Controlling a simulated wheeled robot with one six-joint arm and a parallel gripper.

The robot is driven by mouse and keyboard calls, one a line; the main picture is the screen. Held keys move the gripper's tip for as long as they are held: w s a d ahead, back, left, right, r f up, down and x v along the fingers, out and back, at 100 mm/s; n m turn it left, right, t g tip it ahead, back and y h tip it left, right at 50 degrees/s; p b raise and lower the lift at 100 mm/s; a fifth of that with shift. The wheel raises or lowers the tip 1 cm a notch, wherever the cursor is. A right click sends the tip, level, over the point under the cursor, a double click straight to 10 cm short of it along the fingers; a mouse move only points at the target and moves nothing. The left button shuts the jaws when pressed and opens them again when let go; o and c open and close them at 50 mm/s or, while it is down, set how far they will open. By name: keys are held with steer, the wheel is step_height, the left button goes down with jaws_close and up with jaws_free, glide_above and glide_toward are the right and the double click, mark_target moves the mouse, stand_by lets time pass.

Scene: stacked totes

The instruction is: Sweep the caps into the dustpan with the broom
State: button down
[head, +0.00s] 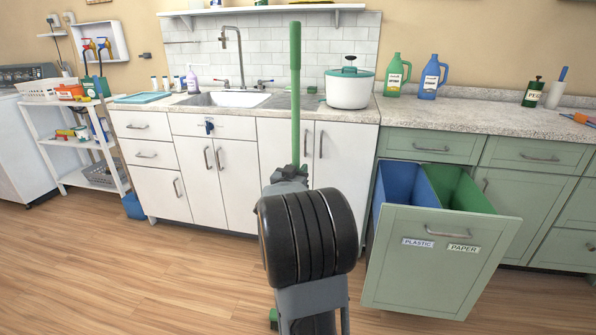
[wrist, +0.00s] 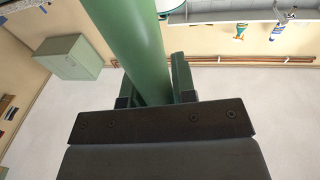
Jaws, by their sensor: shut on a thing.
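The broom's green handle (head: 295,80) stands nearly upright in front of the sink in the head view. My gripper (head: 291,174) is shut around the handle. A bit of green low beside my arm (head: 273,318) may be the broom's foot; my arm hides most of that area. In the wrist view the handle (wrist: 128,45) runs up and to the left from between my gripper's jaws (wrist: 157,92). A blue piece (head: 133,205) with a thin dark stick stands on the floor by the left shelf; it looks like a long-handled dustpan. I see no caps.
A pulled-out bin drawer (head: 440,265) with blue and green bins juts out at right. White cabinets (head: 215,180) and a sink counter stand ahead. A white shelf (head: 75,150) stands at left. The wooden floor (head: 130,280) at front left is clear.

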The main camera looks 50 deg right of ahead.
steer(key=w+d+r+p, duration=0.1)
steer(key=w+d+p, duration=0.3)
steer(key=w+d, duration=0.3)
steer(key=shift+s+x, duration=0.3)
steer(key=shift+x, duration=1.15)
steer(key=shift+d+f, duration=0.15)
steer(key=s+a+r+p, duration=0.2)
steer(key=s+a+r, duration=0.2)
steer(key=a+r, duration=0.1)
steer(key=shift+v, duration=0.85)
steer(key=shift+d+r, duration=0.1)
